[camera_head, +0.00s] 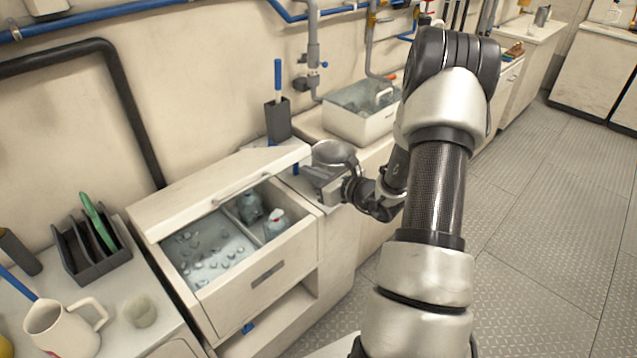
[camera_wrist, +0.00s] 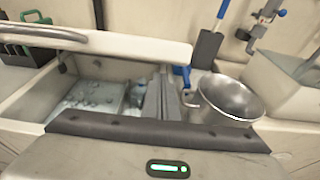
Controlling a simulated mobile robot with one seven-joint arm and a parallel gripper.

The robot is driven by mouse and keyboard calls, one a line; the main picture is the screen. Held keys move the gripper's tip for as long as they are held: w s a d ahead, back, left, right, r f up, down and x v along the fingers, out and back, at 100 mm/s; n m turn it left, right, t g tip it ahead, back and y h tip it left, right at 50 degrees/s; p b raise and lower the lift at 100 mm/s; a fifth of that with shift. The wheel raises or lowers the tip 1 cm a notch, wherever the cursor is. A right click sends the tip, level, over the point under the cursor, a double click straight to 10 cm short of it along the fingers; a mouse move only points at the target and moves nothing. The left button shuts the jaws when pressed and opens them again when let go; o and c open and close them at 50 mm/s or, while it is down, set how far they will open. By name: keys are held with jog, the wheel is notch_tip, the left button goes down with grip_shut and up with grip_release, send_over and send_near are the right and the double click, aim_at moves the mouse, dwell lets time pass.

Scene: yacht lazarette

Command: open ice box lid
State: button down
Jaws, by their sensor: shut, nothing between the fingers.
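The ice box (camera_head: 256,285) is a white cabinet box with ice and a pair of bottles inside. Its white lid (camera_head: 185,203) is partly raised and tilted, with the interior showing below its front edge. A bar handle (camera_head: 240,187) runs along the lid front; the lid (camera_wrist: 135,47) and handle (camera_wrist: 45,33) also show in the wrist view. My gripper (camera_head: 308,172) is shut and empty near the lid's right end. In the wrist view my fingers (camera_wrist: 163,82) point toward the box's right side, below the lid edge. Whether they touch the lid cannot be told.
A metal pot (camera_head: 335,153) stands just beyond my gripper. A dark holder with a blue-handled tool (camera_head: 278,118) is behind the lid. A sink basin (camera_head: 362,112) is farther right. A rack (camera_head: 88,250) and a white jug (camera_head: 62,328) are at left. The floor at right is clear.

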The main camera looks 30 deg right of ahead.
jog(key=shift+w+r, duration=0.3)
jog(key=shift+r, duration=0.2)
notch_tip(320, 180, up, 10)
jog(key=g+p, duration=0.2)
jog(key=p, duration=0.8)
send_over(294, 150)
jog(key=shift+w+r+h, duration=0.1)
jog(key=shift+w+h, duration=0.15)
jog(key=shift+h, duration=0.15)
jog(key=w+a+r+p, duration=0.3)
jog(key=w+r+p, duration=0.2)
jog(key=w+r, duration=0.4)
jog(key=shift+w+a+g, duration=0.35)
jog(key=shift+w+g, duration=0.05)
jog(key=shift+w, duration=1.15)
